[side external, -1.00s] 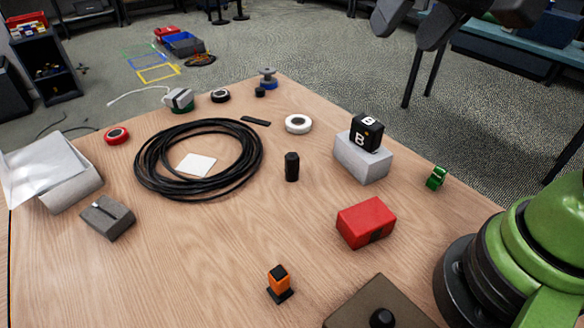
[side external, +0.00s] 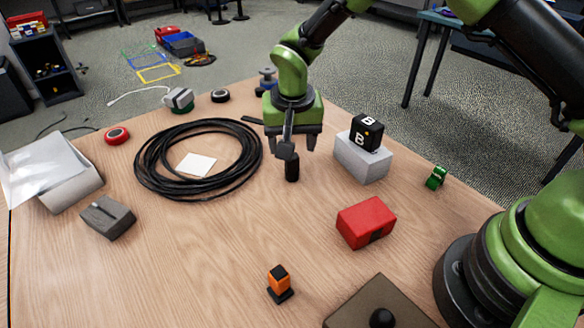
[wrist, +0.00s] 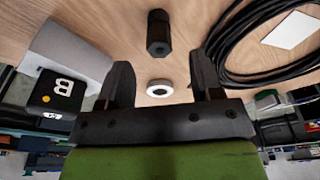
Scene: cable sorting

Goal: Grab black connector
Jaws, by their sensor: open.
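The black connector (side external: 292,170), a short dark cylinder, stands upright on the wooden table right of the cable coil. In the wrist view the connector (wrist: 158,36) lies beyond the fingertips, roughly centred between them. My gripper (side external: 291,146) is open and empty, pointing down over the connector's area. Part of the wrist hides the connector's top in the side view. In the wrist view the two dark fingers of my gripper (wrist: 161,76) are spread wide, with the connector apart from them.
A black cable coil (side external: 145,178) lies to the left. A grey block (side external: 362,163) carrying a black B cube (side external: 366,133) stands close on the right. A red box (side external: 366,222) and an orange-black part (side external: 279,283) are nearer. A white ring (wrist: 160,88) shows between my fingers.

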